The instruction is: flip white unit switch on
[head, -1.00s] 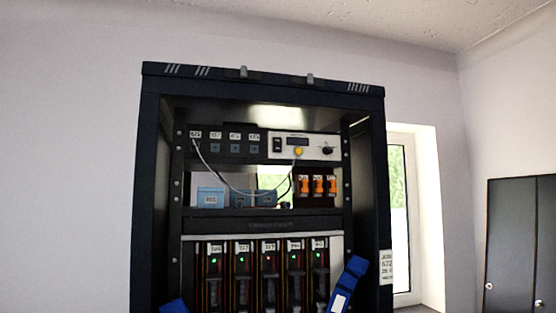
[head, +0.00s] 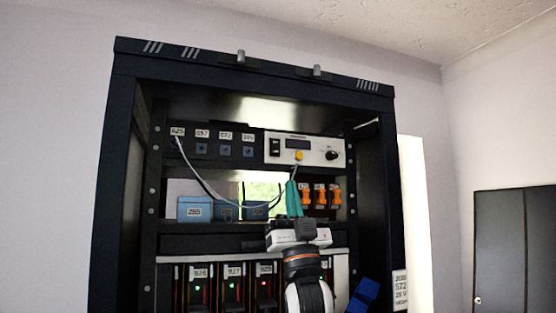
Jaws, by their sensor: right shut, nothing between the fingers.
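The white unit (head: 312,144) is mounted in the upper right of the black rack. Its black rocker switch (head: 275,147) is at the unit's left end; its position is too small to tell. A yellow button (head: 299,156) and a black knob (head: 332,155) are to the right of the switch. My right gripper (head: 293,188) comes up from below with its teal fingers together and empty. The fingertips appear below the unit, slightly right of the switch and apart from it in the picture. My left gripper is not in view.
The rack (head: 112,190) frames the scene. A grey cable (head: 200,182) hangs from the black panel at left toward the yellow button. Blue boxes (head: 195,208) and orange modules (head: 320,196) sit on the shelf below. Modules with green lights (head: 232,285) stand lower down.

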